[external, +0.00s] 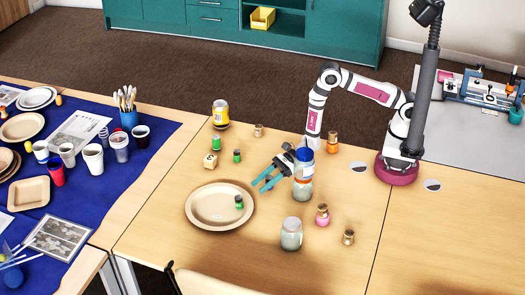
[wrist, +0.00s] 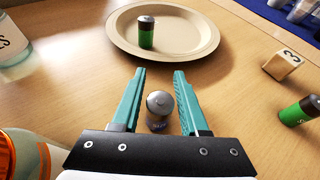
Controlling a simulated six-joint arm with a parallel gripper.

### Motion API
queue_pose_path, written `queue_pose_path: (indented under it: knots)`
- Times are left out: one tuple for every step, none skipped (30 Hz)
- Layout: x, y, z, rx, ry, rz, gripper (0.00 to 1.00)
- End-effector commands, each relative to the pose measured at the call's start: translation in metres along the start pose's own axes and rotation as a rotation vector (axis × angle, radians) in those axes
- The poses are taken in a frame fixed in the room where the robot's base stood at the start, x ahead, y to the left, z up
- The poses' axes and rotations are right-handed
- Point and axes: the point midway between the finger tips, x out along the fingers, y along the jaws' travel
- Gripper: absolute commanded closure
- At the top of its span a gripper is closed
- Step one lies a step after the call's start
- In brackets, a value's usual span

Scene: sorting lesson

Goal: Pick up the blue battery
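My gripper (external: 258,187) is open, with its teal fingers low over the table beside the plate. In the wrist view the open gripper (wrist: 159,72) has one finger on each side of a battery (wrist: 159,108) with a silver top and a dark bluish label. The battery appears upright, nearer the palm than the fingertips, with gaps to both fingers. Its lower part is hidden by the gripper's body. I cannot make it out in the external view.
A beige plate (external: 192,207) holds a green battery (external: 239,202). A blue-lidded jar (external: 303,180) stands close beside my gripper. A glass jar (external: 291,235) and pink jar (external: 322,217) stand in front.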

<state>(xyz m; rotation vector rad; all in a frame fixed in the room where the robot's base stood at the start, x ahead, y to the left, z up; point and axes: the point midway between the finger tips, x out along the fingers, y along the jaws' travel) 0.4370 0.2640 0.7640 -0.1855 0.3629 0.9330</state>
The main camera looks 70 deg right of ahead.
Motion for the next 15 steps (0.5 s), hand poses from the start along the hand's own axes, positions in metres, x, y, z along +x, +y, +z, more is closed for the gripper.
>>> queue_pose_path:
  knots:
    - [-0.0001, -0.0001, 0.0000, 0.000, 0.000, 0.000, 0.67]
    - [-0.0001, -0.0001, 0.0000, 0.000, 0.000, 0.000, 0.73]
    - [-0.0002, -0.0001, 0.0000, 0.000, 0.000, 0.000, 0.80]
    - [-0.0002, -0.0001, 0.0000, 0.000, 0.000, 0.000, 0.85]
    - [-0.0002, -0.0001, 0.0001, 0.000, 0.000, 0.000, 0.91]
    - [-0.0002, -0.0001, 0.0000, 0.000, 0.000, 0.000, 0.98]
    - [-0.0002, -0.0001, 0.0001, 0.000, 0.000, 0.000, 1.00]
    - [-0.0003, -0.0001, 0.0001, 0.000, 0.000, 0.000, 1.00]
    - [-0.0003, -0.0001, 0.0000, 0.000, 0.000, 0.000, 1.00]
    - [-0.0003, -0.0001, 0.0001, 0.000, 0.000, 0.000, 1.00]
    - [-0.0003, -0.0002, 0.0002, 0.000, 0.000, 0.000, 1.00]
    - [-0.0003, -0.0002, 0.0002, 0.000, 0.000, 0.000, 1.00]
    - [-0.0003, -0.0002, 0.0002, 0.000, 0.000, 0.000, 1.00]
    - [-0.0003, -0.0002, 0.0002, 0.000, 0.000, 0.000, 1.00]
    - [-0.0003, -0.0002, 0.0002, 0.000, 0.000, 0.000, 1.00]
